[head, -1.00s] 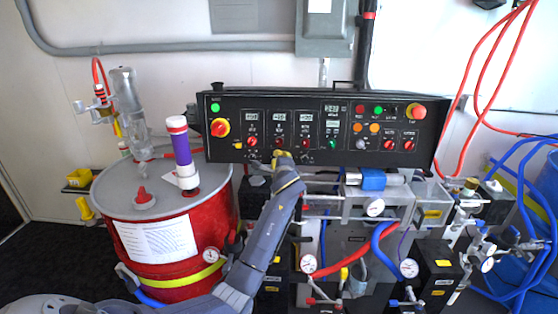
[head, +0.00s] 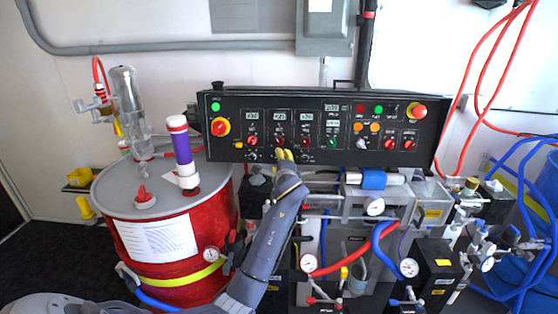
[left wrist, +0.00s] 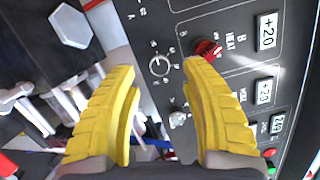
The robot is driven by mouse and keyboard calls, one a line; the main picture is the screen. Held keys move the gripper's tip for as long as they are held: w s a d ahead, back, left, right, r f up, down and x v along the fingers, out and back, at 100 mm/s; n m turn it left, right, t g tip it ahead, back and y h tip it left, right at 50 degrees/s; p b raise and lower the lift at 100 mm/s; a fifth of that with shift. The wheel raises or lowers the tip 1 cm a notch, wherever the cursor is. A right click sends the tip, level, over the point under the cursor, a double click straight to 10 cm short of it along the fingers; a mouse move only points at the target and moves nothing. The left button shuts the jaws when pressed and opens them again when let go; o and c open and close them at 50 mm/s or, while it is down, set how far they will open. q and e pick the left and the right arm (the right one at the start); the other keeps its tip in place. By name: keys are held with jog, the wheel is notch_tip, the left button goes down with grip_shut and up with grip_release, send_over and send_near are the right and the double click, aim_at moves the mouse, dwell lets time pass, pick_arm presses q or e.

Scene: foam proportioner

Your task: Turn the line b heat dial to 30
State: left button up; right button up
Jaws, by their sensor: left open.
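The black control panel (head: 345,125) has a B heat column with a display reading +20 (left wrist: 267,30), a red knob (left wrist: 207,48) and a small silver round dial (left wrist: 160,66) ringed by scale marks. I cannot read the dial's setting. My left gripper (head: 284,155) is at the panel's lower edge in the head view, partly covering this column's lower part. In the left wrist view its yellow fingers (left wrist: 160,80) are open and empty, with the dial between and beyond the fingertips. The red knob is just past the right fingertip. I cannot tell whether either finger touches the panel.
A red drum (head: 165,240) with a clear cylinder and a purple-banded tube stands left of my arm. Pipes, gauges (head: 375,207) and hoses crowd the space below the panel. Another small silver knob (left wrist: 178,119) sits near the right finger.

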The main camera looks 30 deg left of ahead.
pick_arm(q)
jog(key=shift+v, duration=2.25)
jog(key=shift+a, duration=0.1)
jog(key=s+d+f+n+g+h, duration=0.2)
jog(key=s+d+f, duration=0.2)
jog(key=s+f, duration=0.9)
jog(key=s+d+f+n+g+h, duration=0.2)
jog(key=s+d+f, duration=0.2)
jog(key=s+f, duration=1)
jog(key=s+d+n+g+h, duration=0.2)
jog(key=s+d, duration=0.1)
jog(key=s, duration=1.3)
jog(key=s+d+f+g+h, duration=0.1)
jog(key=s+d+f+h, duration=0.15)
jog(key=f, duration=1.45)
jog(key=s+d+f+g+h, duration=0.1)
jog(key=d+f, duration=0.3)
jog(key=f, duration=1.2)
jog(key=s+f+n+g, duration=0.3)
jog(key=s+f, duration=1.6)
jog(key=s, duration=0.1)
jog(key=shift+s+a+f+h, duration=0.2)
jog(key=shift+s+f+h, duration=0.15)
jog(key=shift+h, duration=0.1)
